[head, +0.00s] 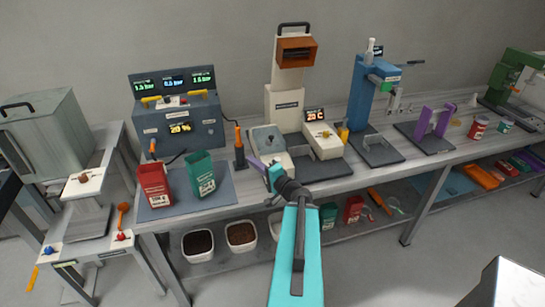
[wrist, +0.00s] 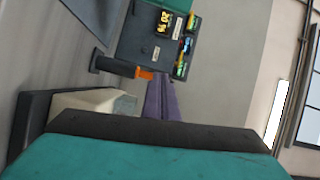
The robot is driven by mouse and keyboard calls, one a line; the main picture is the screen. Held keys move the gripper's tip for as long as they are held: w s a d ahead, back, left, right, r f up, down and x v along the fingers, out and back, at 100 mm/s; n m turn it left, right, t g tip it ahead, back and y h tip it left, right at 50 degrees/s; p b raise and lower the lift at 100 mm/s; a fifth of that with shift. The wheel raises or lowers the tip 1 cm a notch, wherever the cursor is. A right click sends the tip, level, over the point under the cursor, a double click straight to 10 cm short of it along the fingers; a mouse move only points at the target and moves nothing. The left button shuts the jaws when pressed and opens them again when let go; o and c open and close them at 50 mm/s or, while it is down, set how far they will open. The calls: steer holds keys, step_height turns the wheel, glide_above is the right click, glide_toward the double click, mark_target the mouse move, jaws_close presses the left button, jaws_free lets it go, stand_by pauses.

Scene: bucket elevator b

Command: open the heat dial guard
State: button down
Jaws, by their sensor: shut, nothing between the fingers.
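In the wrist view the shut fingers (wrist: 161,97) point towards the blue-grey panel box (wrist: 160,45). The control box is not clearly seen there.
The tall bucket elevator (head: 285,100) stands behind. An orange-handled tool (head: 239,147) stands left of my gripper. Red (head: 154,184) and green (head: 200,174) containers sit on a mat further left. A blue press (head: 372,95) stands to the right.

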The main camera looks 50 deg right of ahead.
steer(key=w+a+f+n+g+y, duration=0.3)
steer(key=a+f+n+g, duration=0.15)
steer(key=a, duration=0.75)
steer(key=w+a+f+n+g+y, duration=0.25)
steer(key=a+f, duration=0.35)
steer(key=a, duration=0.6)
steer(key=w+a+f+n+g+y, duration=0.3)
steer(key=a+f+n+g+y, duration=0.15)
steer(key=a, duration=0.75)
steer(key=s+a+f+n+g+h, duration=0.3)
steer(key=s+a+f+n+g, duration=0.2)
steer(key=s+a+f, duration=0.35)
steer(key=s+a+f+n+g+h+b, duration=0.2)
steer(key=s+f+g+b, duration=0.5)
steer(key=s+f, duration=1.7)
steer(key=shift+s+a+f+h, duration=0.35)
steer(key=shift+a+h, duration=0.25)
steer(key=shift+h, duration=0.2)
